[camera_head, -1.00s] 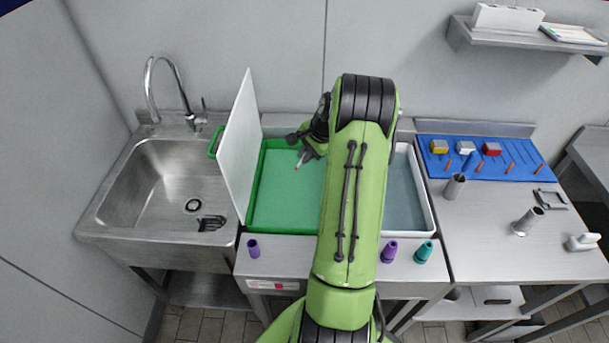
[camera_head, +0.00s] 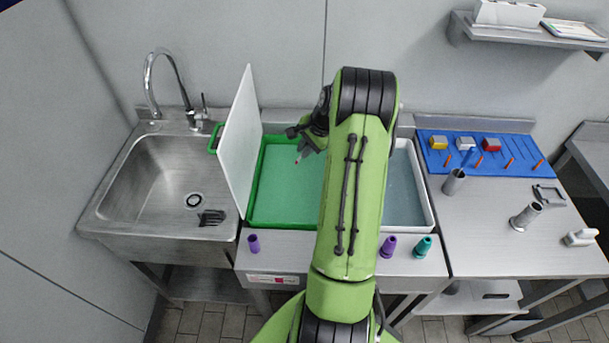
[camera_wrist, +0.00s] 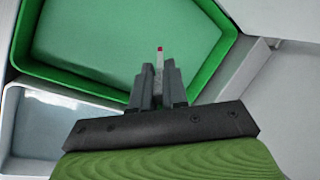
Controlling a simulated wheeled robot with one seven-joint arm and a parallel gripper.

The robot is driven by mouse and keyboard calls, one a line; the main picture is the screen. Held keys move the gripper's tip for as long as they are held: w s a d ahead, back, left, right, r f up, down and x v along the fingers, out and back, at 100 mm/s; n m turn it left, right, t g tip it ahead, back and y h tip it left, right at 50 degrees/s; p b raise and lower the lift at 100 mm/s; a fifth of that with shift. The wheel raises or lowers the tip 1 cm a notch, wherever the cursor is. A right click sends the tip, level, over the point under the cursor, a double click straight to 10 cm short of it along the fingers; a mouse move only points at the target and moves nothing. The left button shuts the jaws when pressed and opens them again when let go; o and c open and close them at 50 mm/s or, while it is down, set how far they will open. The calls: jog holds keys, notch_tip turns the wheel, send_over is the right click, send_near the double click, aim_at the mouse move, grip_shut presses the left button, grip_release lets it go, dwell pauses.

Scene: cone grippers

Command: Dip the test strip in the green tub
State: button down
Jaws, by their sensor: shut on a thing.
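The green tub (camera_head: 268,212) stands between the sink and a white tub, and holds a pale green liquid. It also shows in the wrist view (camera_wrist: 75,77). My gripper (camera_head: 302,153) is over the back right part of the green tub. In the wrist view my gripper (camera_wrist: 159,72) is shut on the test strip (camera_wrist: 160,55), a thin white strip with a red tip that sticks out past the fingers. The red tip also shows in the head view. I cannot tell whether the tip touches the liquid.
A white board (camera_head: 239,140) stands upright at the green tub's left edge. The white tub (camera_head: 428,205) is on the right, partly hidden by my arm. Purple and teal cones (camera_head: 423,247) stand along the front edge. A sink (camera_head: 160,185) is at left, a blue rack (camera_head: 510,150) at right.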

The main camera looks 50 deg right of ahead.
jog(key=shift+r, duration=0.1)
notch_tip(320, 180, up, 4)
jog(key=p, duration=0.3)
jog(key=shift+r+p, duration=0.1)
jog(key=shift+p, duration=0.3)
jog(key=shift+f, duration=0.2)
